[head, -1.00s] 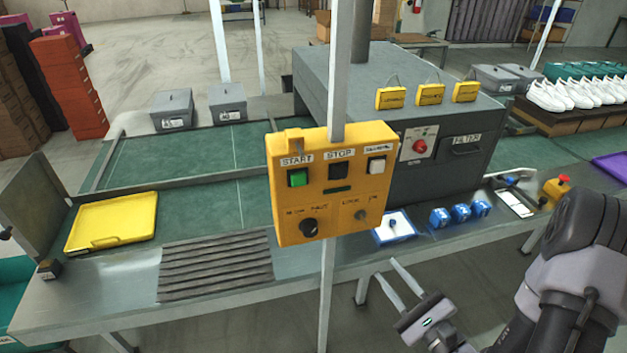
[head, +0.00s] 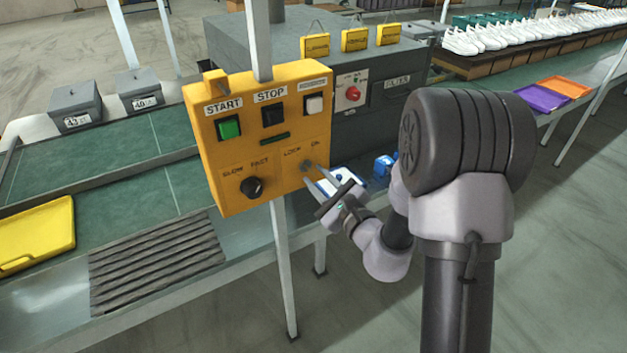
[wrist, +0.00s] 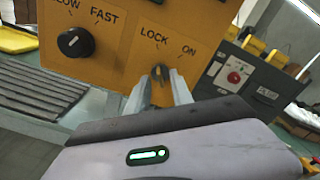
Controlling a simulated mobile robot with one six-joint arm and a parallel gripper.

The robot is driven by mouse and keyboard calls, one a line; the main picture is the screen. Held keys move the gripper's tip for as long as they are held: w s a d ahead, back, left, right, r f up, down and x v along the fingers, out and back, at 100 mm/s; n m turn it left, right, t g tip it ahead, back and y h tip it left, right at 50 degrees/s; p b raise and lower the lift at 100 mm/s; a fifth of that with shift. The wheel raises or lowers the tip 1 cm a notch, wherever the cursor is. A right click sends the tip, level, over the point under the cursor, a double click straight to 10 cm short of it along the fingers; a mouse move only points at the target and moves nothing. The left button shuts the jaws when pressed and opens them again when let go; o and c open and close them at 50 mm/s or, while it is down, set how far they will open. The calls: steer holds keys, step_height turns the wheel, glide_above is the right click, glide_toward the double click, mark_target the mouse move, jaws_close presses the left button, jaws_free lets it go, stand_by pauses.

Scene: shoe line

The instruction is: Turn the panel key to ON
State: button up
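The yellow control panel (head: 215,165) stands on a post near the middle of the head view. Its small metal key (head: 307,166) is at the lower right, under the labels LOCK and ON. In the wrist view the key (wrist: 160,73) looks about upright, pointing between the two labels; its exact angle is hard to tell. My gripper (head: 309,173) is at the panel's lower right corner. In the wrist view my gripper (wrist: 159,78) has its two fingers apart, one on each side of the key, with a gap visible. Contact with the panel cannot be told.
A black SLOW/FAST knob (head: 251,187) sits left of the key. Above are a green START button (head: 229,127), a black STOP button (head: 272,115) and a white button (head: 314,104). A grey machine with a red switch (head: 353,93) stands behind.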

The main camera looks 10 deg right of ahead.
steer(key=shift+x, duration=0.95)
jaws_close()
steer(key=shift+m, duration=0.3)
steer(key=m+p, duration=0.2)
steer(key=shift+r+m, duration=0.15)
steer(key=shift+m, duration=0.25)
steer(key=m+p, duration=0.2)
steer(key=m, duration=0.1)
steer(key=shift+d+m+p, duration=0.1)
steer(key=shift+m+p, duration=0.2)
steer(key=shift+p, duration=0.1)
steer(key=m+p, duration=0.2)
steer(key=m, duration=0.1)
steer(key=shift+m, duration=0.3)
steer(key=shift+d+m+p, duration=0.15)
steer(key=shift+m+p, duration=1.25)
steer(key=shift+m, duration=0.2)
